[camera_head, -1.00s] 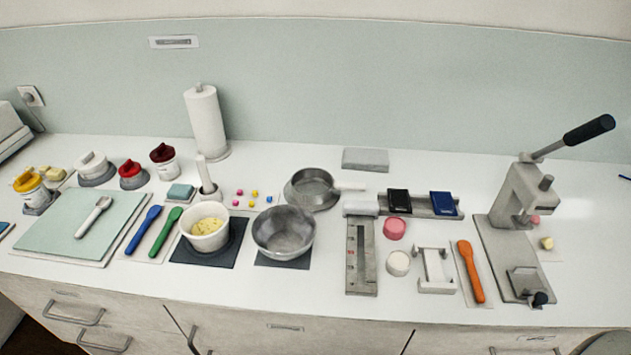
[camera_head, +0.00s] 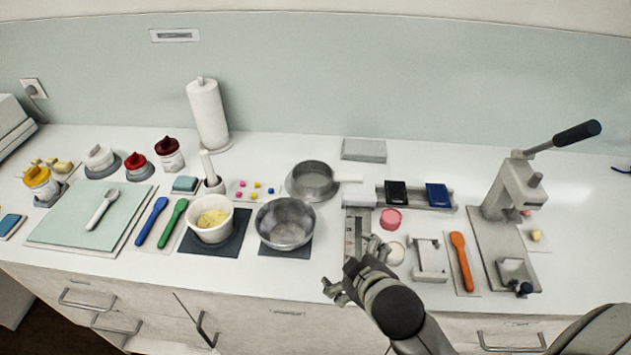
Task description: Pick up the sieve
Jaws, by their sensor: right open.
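The sieve (camera_head: 313,180) is a round grey pan-like piece with a pale handle (camera_head: 347,178) that points right. It sits on the counter behind the grey metal bowl (camera_head: 285,222). My right gripper (camera_head: 352,264) has come in from the bottom right and is open and empty. It is over the counter's front part, in front of the sieve and well apart from it. It partly hides the grey scale-marked slide (camera_head: 356,226). My left gripper is not in view.
A white cup (camera_head: 211,232) with yellow contents stands left of the bowl. Pink (camera_head: 390,219) and white discs, a grey rack (camera_head: 414,199), an orange spatula (camera_head: 461,262) and a lever press (camera_head: 515,190) stand to the right. The counter behind the sieve is mostly clear.

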